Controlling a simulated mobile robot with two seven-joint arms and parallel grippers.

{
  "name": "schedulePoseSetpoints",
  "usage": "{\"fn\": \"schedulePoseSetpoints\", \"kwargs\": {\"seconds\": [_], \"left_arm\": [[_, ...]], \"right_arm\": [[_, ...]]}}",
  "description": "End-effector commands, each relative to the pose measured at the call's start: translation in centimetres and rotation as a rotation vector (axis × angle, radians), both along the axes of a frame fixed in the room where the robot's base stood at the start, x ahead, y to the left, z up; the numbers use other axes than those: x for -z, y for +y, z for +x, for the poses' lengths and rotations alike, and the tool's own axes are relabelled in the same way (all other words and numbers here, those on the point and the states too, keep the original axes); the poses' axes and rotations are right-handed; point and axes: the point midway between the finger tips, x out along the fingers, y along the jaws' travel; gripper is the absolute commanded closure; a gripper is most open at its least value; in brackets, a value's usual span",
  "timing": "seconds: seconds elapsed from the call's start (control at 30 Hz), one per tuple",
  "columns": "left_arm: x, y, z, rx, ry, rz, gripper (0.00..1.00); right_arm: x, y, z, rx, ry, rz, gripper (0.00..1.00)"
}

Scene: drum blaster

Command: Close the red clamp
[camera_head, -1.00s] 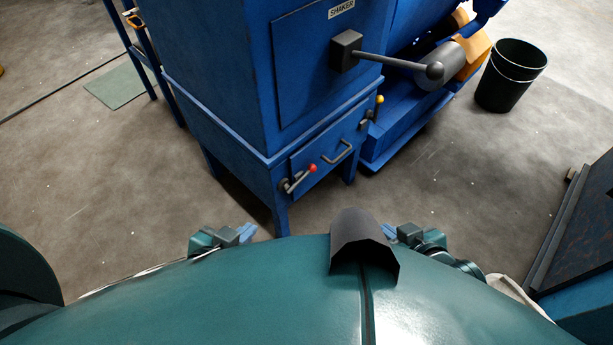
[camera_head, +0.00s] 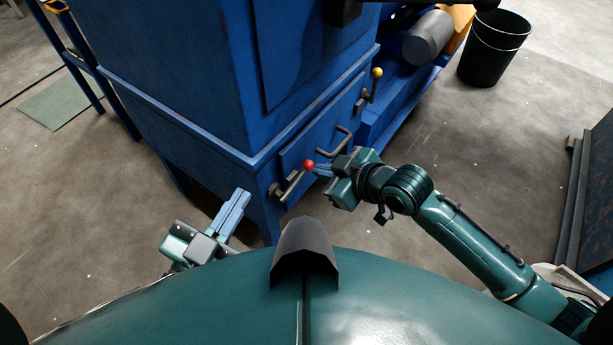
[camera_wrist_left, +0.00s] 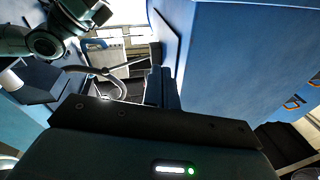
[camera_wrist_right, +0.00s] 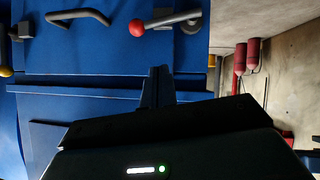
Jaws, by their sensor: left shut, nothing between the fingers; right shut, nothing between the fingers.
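The red clamp is a grey lever with a red ball knob (camera_head: 308,165), on the left end of the blue drawer front (camera_head: 325,135). Its lever slants up to the right from its pivot in the head view. In the right wrist view the red knob (camera_wrist_right: 136,28) is at the left end of its lever, above and left of the fingers. My right gripper (camera_head: 322,170) is shut and empty, with its fingertips close to the knob; I cannot tell if they touch. My left gripper (camera_head: 236,205) is shut and empty, left of the clamp and in front of the cabinet leg.
A grey drawer handle (camera_head: 338,140) and a yellow-knobbed clamp (camera_head: 377,73) are right of the red clamp. The blue cabinet (camera_head: 180,70) fills the space ahead. A black bin (camera_head: 495,48) stands at the back right.

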Motion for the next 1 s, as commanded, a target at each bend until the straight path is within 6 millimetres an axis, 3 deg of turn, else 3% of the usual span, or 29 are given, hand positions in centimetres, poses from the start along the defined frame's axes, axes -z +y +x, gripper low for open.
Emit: {"fn": "schedulePoseSetpoints", "kwargs": {"seconds": [0.23,0.43,1.0], "left_arm": [[0.5,-0.5,0.1,0.025,-0.041,-0.053,1.0],[0.5,-0.8,0.2,0.04,-0.041,-0.098,1.0],[-0.2,-0.9,0.2,0.047,-0.042,-0.119,1.0]], "right_arm": [[3.3,3.4,3.2,-0.001,0.0,0.002,1.0],[6.1,3.4,4.0,0.0,0.001,-0.001,1.0],[6.8,3.4,4.3,0.0,0.01,0.007,1.0]]}}
